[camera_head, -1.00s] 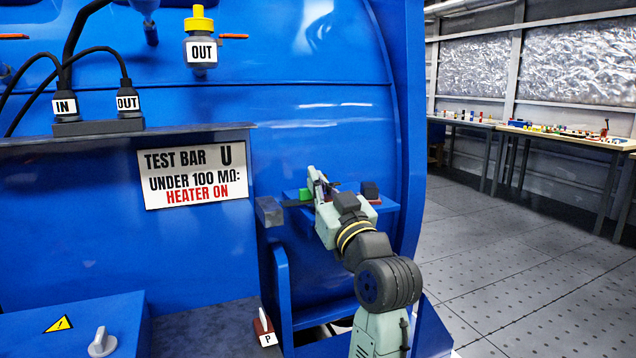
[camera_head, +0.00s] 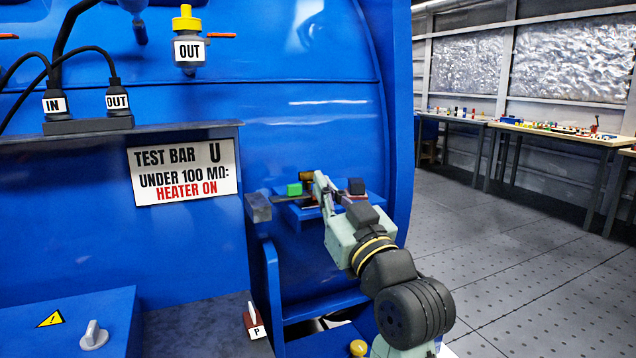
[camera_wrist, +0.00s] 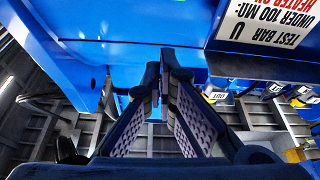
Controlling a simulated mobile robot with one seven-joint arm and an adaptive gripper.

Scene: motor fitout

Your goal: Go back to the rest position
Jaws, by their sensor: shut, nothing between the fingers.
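My gripper (camera_head: 322,190) is at the end of my bent arm, in front of the small blue shelf on the blue motor housing (camera_head: 310,110). In the wrist view its two dark fingers with patterned pads (camera_wrist: 162,88) come together at the tips, and nothing shows between them. A green block (camera_head: 294,189) is just left of the gripper in the head view, and a dark block (camera_head: 356,186) is just right of it. Parts of the shelf (camera_head: 375,197) are hidden behind my gripper and wrist.
A grey ledge (camera_head: 180,130) with a test bar sign (camera_head: 183,171) juts out at left. A red-handled piece marked P (camera_head: 254,322) and a yellow knob (camera_head: 358,347) are low down. Open floor (camera_head: 500,250) and workbenches (camera_head: 560,131) lie right.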

